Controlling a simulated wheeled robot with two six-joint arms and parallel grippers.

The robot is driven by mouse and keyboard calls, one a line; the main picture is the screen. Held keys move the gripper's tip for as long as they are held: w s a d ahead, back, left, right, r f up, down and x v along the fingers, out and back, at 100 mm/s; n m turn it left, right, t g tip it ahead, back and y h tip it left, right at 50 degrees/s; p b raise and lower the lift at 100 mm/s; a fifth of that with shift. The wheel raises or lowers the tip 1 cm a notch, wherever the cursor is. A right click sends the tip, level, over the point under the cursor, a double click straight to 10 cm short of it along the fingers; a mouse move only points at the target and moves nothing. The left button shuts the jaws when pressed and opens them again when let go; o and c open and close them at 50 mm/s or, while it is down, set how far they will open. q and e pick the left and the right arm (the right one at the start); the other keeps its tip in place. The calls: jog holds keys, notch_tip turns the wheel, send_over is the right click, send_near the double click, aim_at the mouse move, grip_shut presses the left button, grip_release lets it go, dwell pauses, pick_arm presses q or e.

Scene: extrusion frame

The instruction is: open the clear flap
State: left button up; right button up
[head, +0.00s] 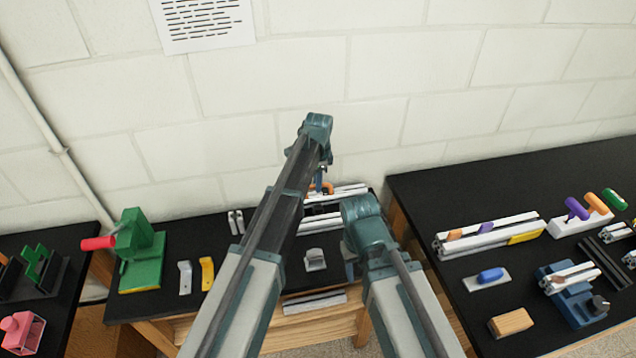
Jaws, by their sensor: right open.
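I cannot make out the clear flap; my arms cover part of the middle table. Light extrusion bars (335,222) lie or stand at the back of that table, partly behind my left arm. My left gripper (321,186) is small and mostly hidden below its wrist, close to an orange part at these bars; its jaw state does not show. My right gripper (350,264) is open, mostly hidden under its teal wrist, over the right part of the middle table. I see nothing held in it.
A green press with a red handle (141,250) stands left on the middle table (218,286), beside grey and yellow brackets (207,273). A small grey block (315,260) lies between my arms. The right table (440,190) holds extrusions, coloured handles and a blue vise (578,300). A wall stands behind.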

pick_arm(q)
jog(key=o, duration=0.3)
jog(key=shift+w+f, duration=0.15)
jog(key=shift+r, duration=0.2)
jog(key=r+p, duration=0.4)
jog(key=s+r+p, duration=0.1)
jog(key=r+p, duration=0.8)
jog(key=shift+s+d+r+p, duration=0.15)
jog(key=shift+r+p, duration=0.15)
jog(key=shift+p, duration=0.1)
